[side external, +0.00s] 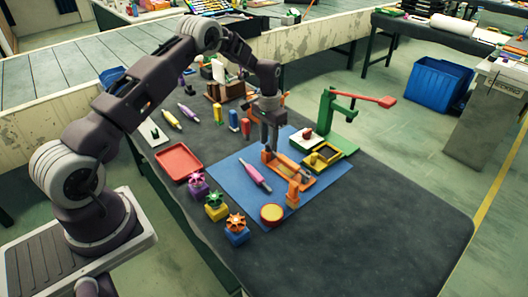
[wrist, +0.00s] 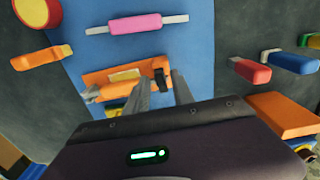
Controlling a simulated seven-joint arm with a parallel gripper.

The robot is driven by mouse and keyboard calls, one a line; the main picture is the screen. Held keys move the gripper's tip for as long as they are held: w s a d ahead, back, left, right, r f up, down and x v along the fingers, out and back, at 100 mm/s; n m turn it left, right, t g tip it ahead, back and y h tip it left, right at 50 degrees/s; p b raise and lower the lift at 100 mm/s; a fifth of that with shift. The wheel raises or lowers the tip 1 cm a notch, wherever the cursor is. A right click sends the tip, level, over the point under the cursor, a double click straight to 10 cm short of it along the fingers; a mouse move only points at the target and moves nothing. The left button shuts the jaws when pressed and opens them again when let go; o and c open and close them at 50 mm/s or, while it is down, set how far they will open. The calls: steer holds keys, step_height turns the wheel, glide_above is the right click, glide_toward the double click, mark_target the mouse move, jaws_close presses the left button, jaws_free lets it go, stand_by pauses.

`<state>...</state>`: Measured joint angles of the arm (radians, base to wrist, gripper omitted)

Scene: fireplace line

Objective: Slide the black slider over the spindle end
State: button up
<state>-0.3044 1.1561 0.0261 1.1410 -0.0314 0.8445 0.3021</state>
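The black slider (wrist: 160,72) is a small dark piece at the right end of the orange fixture (wrist: 98,77) in the wrist view. I cannot clearly make out the spindle end. My gripper (wrist: 164,84) is open and empty in the wrist view, its two grey fingers apart and pointing at the slider's end of the fixture. In the side view my gripper (side external: 269,148) is over the far left end of the orange fixture (side external: 298,176). The slider is not clearly visible there, and contact cannot be told.
A pink rolling-pin-like piece (side external: 254,176) lies on the blue mat (side external: 230,175). An orange clamp (side external: 292,192) and yellow round piece (side external: 271,214) are nearby. A green press with a red handle (side external: 375,99) stands behind right. The front right table is clear.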

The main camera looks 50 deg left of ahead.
steer(key=shift+r, duration=3.05)
steer(key=shift+r, duration=0.25)
step_height(320, 180, up, 6)
step_height(320, 180, up, 16)
steer(key=t, duration=0.2)
glide_above(268, 144)
steer(key=s+d, duration=0.8)
steer(key=s, duration=0.1)
steer(key=s+d+r, duration=0.2)
steer(key=s+r, duration=0.1)
steer(key=s, duration=0.2)
steer(key=s+d+t, duration=0.1)
steer(key=s+d, duration=0.2)
steer(key=s, duration=0.8)
steer(key=s+d+f+t, duration=0.1)
steer(key=s+d+t, duration=0.1)
steer(key=s, duration=0.9)
steer(key=shift+d+t, duration=0.3)
steer(key=shift+d, duration=0.5)
